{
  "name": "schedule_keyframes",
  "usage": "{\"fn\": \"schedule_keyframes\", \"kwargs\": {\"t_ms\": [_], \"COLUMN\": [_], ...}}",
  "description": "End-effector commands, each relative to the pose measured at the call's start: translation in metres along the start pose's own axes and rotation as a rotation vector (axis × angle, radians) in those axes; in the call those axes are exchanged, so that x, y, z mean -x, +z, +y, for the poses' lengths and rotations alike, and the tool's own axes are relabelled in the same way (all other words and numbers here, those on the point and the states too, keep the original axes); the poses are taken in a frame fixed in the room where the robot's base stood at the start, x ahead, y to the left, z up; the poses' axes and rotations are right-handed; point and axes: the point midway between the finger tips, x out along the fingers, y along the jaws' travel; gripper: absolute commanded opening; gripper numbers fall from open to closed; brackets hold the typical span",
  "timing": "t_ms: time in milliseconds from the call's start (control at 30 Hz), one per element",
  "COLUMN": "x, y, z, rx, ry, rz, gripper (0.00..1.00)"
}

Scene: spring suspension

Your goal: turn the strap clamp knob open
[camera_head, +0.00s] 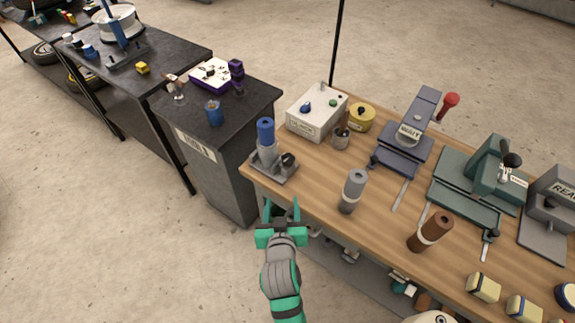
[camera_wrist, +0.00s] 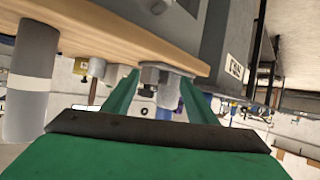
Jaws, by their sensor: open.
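The strap clamp, a small grey fixture (camera_head: 268,172), sits at the near left corner of the wooden table and holds an upright grey and blue cylinder (camera_head: 265,132). Its small black knob (camera_head: 288,158) is on the right side of the base. My gripper (camera_head: 282,205) is open and empty, in front of the table edge and apart from the fixture. In the wrist view, which looks upside down, the grey fixture parts (camera_wrist: 152,77) show between my two open fingers (camera_wrist: 160,92). I cannot clearly single out the knob there.
A grey cylinder (camera_head: 354,192) and a brown one (camera_head: 430,232) stand on the table (camera_head: 385,215). A grey cup (camera_head: 341,138), white box (camera_head: 317,112) and yellow roll (camera_head: 361,117) stand behind. A dark cabinet (camera_head: 225,170) is to the left. Floor is clear left of my arm.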

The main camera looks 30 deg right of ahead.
Motion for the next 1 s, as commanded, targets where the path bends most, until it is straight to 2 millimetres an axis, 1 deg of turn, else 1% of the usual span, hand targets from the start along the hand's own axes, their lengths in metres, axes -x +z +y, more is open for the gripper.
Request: {"fn": "schedule_keyframes", "kwargs": {"t_ms": [33,100,200,300,433,533,900,1000], "x": [-0.002,-0.002,0.000,0.001,-0.003,-0.013,-0.077,-0.090], "y": [-0.024,-0.046,-0.069,-0.081,-0.085,-0.085,-0.088,-0.089], "z": [0.010,0.017,0.026,0.031,0.033,0.033,0.031,0.030], "rx": [-0.024,-0.040,-0.050,-0.054,-0.053,-0.054,-0.054,-0.054], "ry": [0.001,-0.010,-0.025,-0.033,-0.036,-0.035,-0.035,-0.036], "rz": [0.018,0.029,0.044,0.053,0.055,0.054,0.053,0.054], "gripper": [0.52,0.52,0.52,0.52,0.52,0.52,0.52,0.52]}}
